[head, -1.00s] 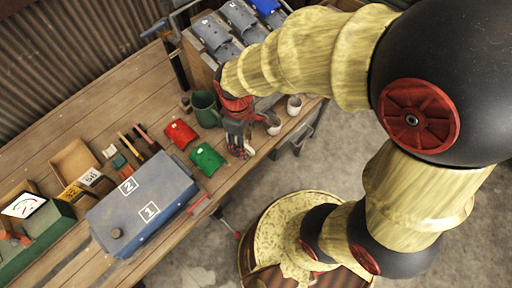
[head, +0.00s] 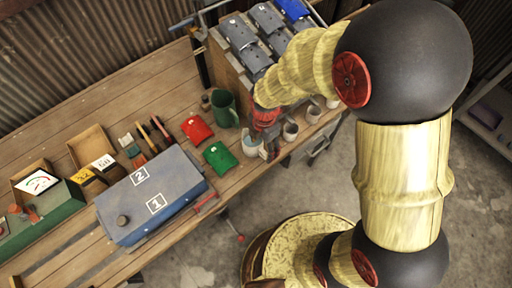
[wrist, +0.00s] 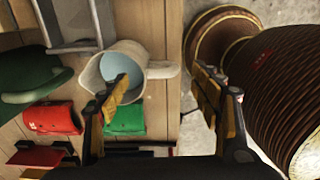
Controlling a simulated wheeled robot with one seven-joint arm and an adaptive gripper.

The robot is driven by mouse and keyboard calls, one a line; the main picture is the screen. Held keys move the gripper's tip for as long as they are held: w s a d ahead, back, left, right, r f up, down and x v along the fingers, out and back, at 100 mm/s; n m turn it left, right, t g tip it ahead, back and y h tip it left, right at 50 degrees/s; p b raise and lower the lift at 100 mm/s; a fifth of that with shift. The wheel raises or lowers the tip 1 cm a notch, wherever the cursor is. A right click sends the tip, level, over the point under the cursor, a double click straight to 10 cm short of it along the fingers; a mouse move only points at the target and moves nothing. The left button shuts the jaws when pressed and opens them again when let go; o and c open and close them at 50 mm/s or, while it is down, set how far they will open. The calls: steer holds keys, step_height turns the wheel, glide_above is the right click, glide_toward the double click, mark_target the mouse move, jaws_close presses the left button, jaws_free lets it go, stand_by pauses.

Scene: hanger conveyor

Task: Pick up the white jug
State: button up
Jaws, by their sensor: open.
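The white jug (wrist: 148,62) stands on the wooden bench in the wrist view, with a pale blue inside and its handle (wrist: 163,70) pointing right. In the head view the jug (head: 249,146) is near the bench's front edge, partly hidden by my gripper. My gripper (wrist: 160,92) is open and empty. Its left finger overlaps the jug's body in the picture, and the handle shows between and beyond the two fingers. I cannot tell whether a finger touches the jug.
A green jug (head: 224,108) stands to its left, with red (head: 197,129) and green (head: 220,157) pieces nearby. Several small cups (head: 290,131) line the bench edge at right. A blue box (head: 150,205) and a rack of grey bins (head: 240,33) flank this area. Floor is open in front.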

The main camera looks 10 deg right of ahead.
mark_target(263, 150)
step_height(263, 150, down, 6)
steer(key=shift+d+r+b, duration=0.1)
steer(key=shift+r+b, duration=0.15)
steer(key=shift+b, duration=1)
steer(key=c, duration=0.3)
jaws_close()
